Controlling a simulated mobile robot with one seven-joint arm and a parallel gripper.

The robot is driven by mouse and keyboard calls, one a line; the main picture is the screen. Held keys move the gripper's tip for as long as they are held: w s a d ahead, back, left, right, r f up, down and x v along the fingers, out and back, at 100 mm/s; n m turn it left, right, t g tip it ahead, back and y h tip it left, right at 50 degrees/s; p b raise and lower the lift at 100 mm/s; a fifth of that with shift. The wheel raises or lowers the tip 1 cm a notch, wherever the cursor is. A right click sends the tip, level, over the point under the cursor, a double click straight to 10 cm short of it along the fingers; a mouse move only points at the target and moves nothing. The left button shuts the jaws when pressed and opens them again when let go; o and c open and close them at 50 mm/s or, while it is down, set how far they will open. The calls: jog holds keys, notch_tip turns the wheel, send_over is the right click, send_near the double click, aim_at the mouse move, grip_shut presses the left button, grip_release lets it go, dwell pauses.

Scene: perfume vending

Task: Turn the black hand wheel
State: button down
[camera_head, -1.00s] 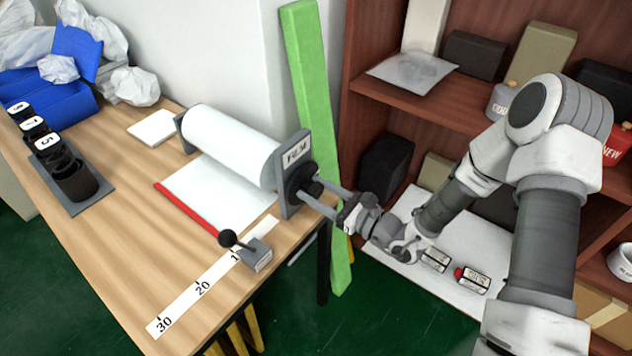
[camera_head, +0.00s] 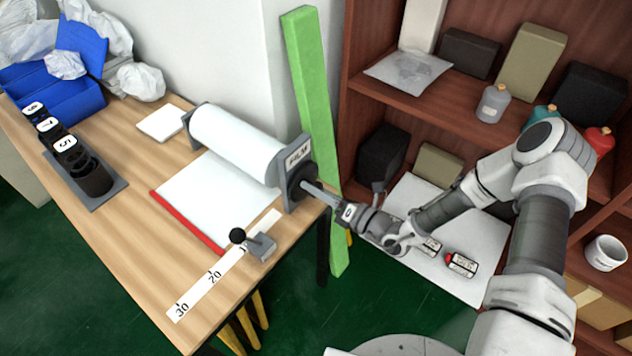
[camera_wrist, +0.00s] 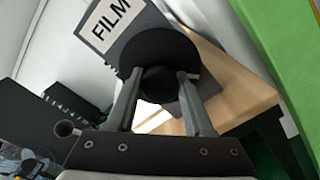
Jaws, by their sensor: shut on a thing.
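The black hand wheel (camera_head: 297,184) sits on the grey end plate marked FILM (camera_head: 298,158), at the near end of the white film roll (camera_head: 238,143). My gripper (camera_head: 314,190) reaches it from the right. In the wrist view the wheel's round disc (camera_wrist: 160,50) faces me, with a dark central knob (camera_wrist: 160,83) in front of it. The two grey fingers of my gripper (camera_wrist: 159,76) lie on either side of the knob, shut on the wheel. The exact contact at the fingertips is partly hidden.
A white sheet (camera_head: 205,192) with a red edge lies under the roll. A small lever (camera_head: 239,236) stands beside the numbered scale (camera_head: 200,287). A green post (camera_head: 313,110) leans close behind my gripper. A wooden shelf (camera_head: 357,84) stands to the right.

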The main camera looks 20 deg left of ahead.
jog(key=m+p, duration=0.2)
jog(key=m, duration=0.2)
jog(key=shift+r+m, duration=0.1)
jog(key=shift+m, duration=0.3)
jog(key=m+p, duration=0.1)
jog(key=m, duration=0.3)
jog(key=shift+m+p, duration=0.3)
jog(key=shift+p, duration=0.1)
jog(key=shift+c, duration=1.5)
grip_release()
jog(key=v, duration=1.7)
jog(key=shift+d, duration=0.2)
